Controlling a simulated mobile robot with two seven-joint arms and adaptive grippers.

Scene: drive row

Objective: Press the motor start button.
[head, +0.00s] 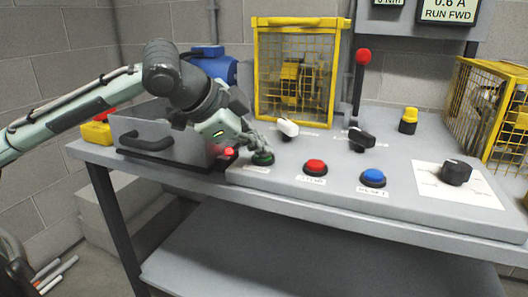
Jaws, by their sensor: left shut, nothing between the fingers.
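A green push button (262,159) in a dark collar sits at the left of the sloped grey panel, with a small white label in front of it. My left gripper (262,149) reaches in from the left with its fingers shut and empty. Its fingertips are right over the green button and hide part of its top. I cannot tell for sure whether they touch it. A red button (315,166) and a blue button (373,176) stand to the right. My right gripper is not in view.
A yellow cage (298,22) is behind. A black knob (456,171) is at right. The display (447,12) reads "0.6 A RUN FWD".

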